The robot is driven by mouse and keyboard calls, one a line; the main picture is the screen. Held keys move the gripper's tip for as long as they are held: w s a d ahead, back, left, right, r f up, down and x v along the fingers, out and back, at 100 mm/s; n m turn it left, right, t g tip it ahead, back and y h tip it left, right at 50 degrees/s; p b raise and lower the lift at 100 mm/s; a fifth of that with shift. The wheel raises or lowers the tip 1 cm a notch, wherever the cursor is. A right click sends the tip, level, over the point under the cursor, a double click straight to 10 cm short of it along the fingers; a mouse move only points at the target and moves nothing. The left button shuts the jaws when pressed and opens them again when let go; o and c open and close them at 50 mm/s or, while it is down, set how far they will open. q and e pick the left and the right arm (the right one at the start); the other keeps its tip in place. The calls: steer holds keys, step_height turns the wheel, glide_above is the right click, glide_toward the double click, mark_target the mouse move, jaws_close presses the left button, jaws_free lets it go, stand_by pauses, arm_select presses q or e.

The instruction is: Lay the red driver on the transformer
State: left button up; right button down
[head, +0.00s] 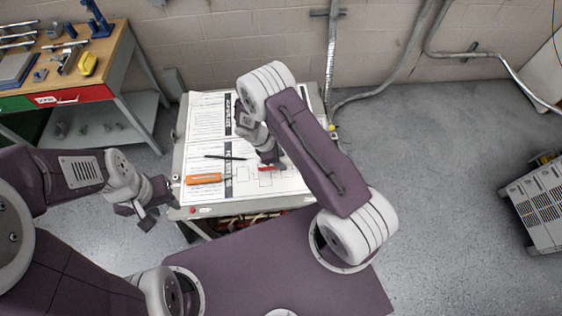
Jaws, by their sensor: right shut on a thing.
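The transformer (188,211) is a pale box with printed sheets spread over its top. My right gripper (269,163) is low over the sheets, right of the middle, and shut on the red driver (266,168). Only a small red part of the driver shows; the gripper and arm hide the rest. I cannot tell whether it touches the sheet. My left gripper (136,213) is open and empty, left of the transformer's front left corner.
An orange-handled tool (203,179) and a thin black tool (225,157) lie on the sheets left of my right gripper. A wooden workbench (112,52) with tools stands at the upper left. A grey vented unit (540,205) is at the right. Floor between is clear.

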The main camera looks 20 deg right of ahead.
step_height(320, 180, down, 2)
steer(key=shift+f+p, duration=0.15)
steer(key=shift+p, duration=0.3)
steer(key=shift+f, duration=0.35)
steer(key=c, duration=0.8)
jaws_free()
steer(key=shift+o, duration=0.2)
steer(key=shift+s, duration=0.1)
